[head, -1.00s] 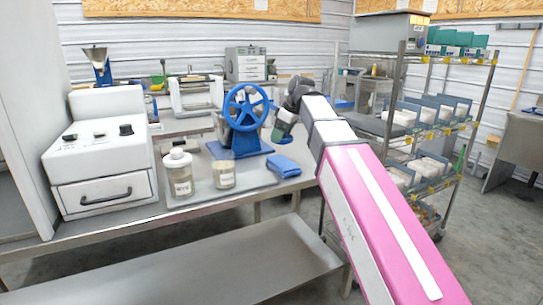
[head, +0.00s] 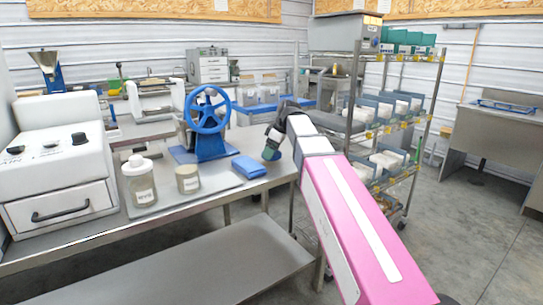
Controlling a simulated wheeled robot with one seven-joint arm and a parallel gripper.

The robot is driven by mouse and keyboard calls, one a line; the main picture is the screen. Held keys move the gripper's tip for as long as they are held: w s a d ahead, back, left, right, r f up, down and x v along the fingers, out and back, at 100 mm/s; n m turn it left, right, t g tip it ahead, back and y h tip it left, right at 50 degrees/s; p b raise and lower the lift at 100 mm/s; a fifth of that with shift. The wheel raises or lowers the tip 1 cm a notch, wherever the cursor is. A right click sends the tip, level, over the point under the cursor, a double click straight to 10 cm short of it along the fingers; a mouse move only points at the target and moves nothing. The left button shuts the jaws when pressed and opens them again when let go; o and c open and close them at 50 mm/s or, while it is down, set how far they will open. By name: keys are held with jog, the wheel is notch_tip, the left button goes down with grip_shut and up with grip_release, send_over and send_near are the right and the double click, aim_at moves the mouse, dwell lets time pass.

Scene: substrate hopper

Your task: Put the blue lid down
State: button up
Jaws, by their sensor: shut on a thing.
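My gripper (head: 270,149) is at the end of my pink and white arm, over the right end of the steel table (head: 237,192). It points down and is shut on a small dark blue-green thing (head: 268,154), which I take to be the blue lid. The fingers and most of the lid are small and hard to make out. A folded blue cloth-like thing (head: 249,168) lies on the table just left of and below the gripper. I cannot tell the exact height of the gripper above the table.
A blue hand-wheel press (head: 207,125) stands left of the gripper. A capped jar (head: 140,183) and a smaller jar (head: 187,179) stand on a grey tray. A white drawer unit (head: 58,165) is at the left. A wire shelf with bins (head: 385,120) stands right of my arm.

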jog(key=shift+f, duration=1.05)
jog(key=shift+f, duration=0.1)
jog(key=o, duration=0.7)
jog(key=v, duration=1.2)
jog(key=shift+s, duration=0.1)
